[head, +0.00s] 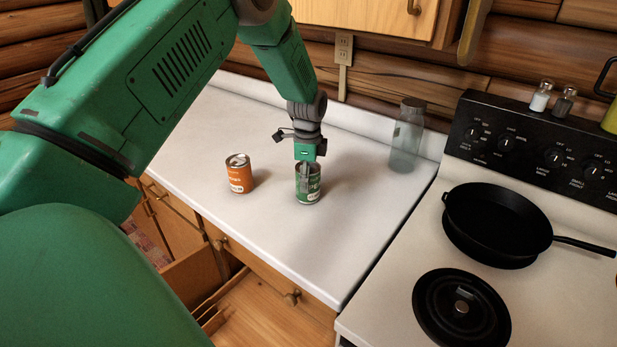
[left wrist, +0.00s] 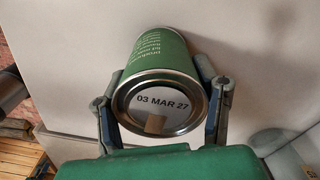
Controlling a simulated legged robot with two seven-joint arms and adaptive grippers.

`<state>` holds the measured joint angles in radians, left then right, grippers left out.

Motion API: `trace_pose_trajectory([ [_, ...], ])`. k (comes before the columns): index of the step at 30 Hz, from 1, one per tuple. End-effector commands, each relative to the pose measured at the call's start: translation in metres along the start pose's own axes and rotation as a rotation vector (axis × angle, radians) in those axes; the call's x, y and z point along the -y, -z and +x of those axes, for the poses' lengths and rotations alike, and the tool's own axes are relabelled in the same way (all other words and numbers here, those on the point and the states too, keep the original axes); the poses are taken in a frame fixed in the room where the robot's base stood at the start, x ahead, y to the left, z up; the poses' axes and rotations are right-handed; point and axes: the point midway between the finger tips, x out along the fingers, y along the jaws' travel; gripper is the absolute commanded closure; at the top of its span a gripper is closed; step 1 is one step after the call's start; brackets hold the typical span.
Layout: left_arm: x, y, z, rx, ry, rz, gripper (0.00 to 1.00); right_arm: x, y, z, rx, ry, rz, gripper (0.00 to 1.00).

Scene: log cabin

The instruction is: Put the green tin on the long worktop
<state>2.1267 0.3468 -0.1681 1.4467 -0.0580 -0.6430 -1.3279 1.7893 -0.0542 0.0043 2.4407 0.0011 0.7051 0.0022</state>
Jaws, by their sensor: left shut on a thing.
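The green tin (head: 308,190) is on or just above the white long worktop (head: 350,222), near its middle; I cannot tell whether its base touches. My left gripper (head: 307,172) comes down from above and is shut on the tin. In the left wrist view the green tin (left wrist: 160,75) sits between the two fingers of my left gripper (left wrist: 163,110), its lid marked "03 MAR 27" facing the camera. My right gripper is not in view.
An orange tin (head: 239,173) stands left of the green tin. A clear glass jar (head: 406,137) stands at the back right of the worktop. The stove with a black frying pan (head: 495,222) is at the right. An open drawer (head: 215,300) is below the worktop's front edge.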

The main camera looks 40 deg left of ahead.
Motion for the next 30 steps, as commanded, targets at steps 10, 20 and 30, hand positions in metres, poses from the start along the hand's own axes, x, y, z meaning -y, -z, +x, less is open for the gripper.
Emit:
trace_pose_trajectory([
  [10,0.001,-0.001,0.003,-0.002,-0.001,-0.002,0.24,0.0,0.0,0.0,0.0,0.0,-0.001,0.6],
  [20,0.0,0.002,-0.002,0.001,0.002,-0.001,0.24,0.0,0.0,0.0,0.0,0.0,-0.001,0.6],
  [30,0.002,-0.001,-0.06,-0.005,0.004,-0.002,0.24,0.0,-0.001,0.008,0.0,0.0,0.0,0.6],
])
